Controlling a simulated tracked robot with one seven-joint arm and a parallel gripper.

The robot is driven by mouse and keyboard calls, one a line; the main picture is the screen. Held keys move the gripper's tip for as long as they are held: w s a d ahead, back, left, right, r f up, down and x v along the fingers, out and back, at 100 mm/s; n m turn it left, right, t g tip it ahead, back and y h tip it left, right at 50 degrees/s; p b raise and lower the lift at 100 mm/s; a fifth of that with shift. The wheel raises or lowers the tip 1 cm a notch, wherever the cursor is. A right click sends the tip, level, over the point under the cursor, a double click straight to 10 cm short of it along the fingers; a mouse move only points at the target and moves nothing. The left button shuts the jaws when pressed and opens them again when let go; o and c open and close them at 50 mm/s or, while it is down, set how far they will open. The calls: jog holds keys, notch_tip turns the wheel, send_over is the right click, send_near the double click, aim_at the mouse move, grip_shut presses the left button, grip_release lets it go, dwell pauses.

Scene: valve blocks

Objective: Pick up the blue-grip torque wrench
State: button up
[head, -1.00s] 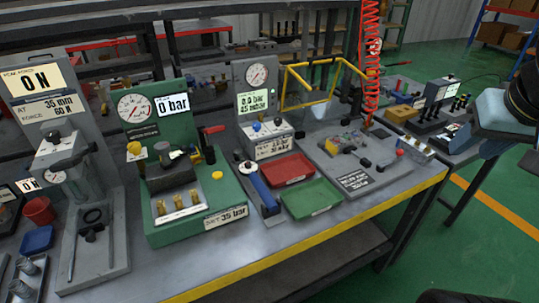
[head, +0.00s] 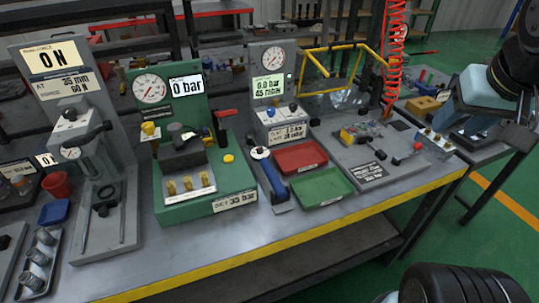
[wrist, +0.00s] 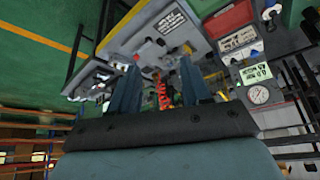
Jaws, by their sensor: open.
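The torque wrench (head: 271,178) has a blue grip and a dark and metal body. In the head view it lies on the bench between the green pressure station and the red and green trays, its grip slanting toward the front edge. My arm is at the right side of the head view, well to the right of the wrench and apart from it. In the wrist view my gripper (wrist: 158,85) is open, its two fingers spread with clear space between them. I cannot make out the wrench in the wrist view.
The green station (head: 205,196) stands just left of the wrench. The red tray (head: 299,158) and green tray (head: 322,187) lie to its right. A gauge block (head: 272,82) stands behind. A red coiled hose (head: 393,60) hangs toward the right. The bench's yellow front edge (head: 300,247) is clear.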

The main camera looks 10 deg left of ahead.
jog(key=shift+o, duration=0.8)
jog(key=shift+w+a, duration=0.2)
jog(key=shift+o, duration=0.3)
jog(key=w+a+f+n+y, duration=0.1)
jog(key=w+a+f+n, duration=0.1)
jog(key=w+a, duration=0.6)
jog(key=shift+w+a+f, duration=0.2)
jog(key=shift+f, duration=0.65)
jog(key=n+g+y, duration=0.3)
jog(key=n, duration=0.1)
send_near(267, 161)
jog(key=x, duration=0.6)
jog(key=shift+w+a+f, duration=0.15)
jog(key=shift+a+f, duration=0.1)
jog(key=shift+x, duration=2.6)
jog(key=shift+d+f, duration=0.1)
jog(key=shift+d, duration=0.05)
grip_shut()
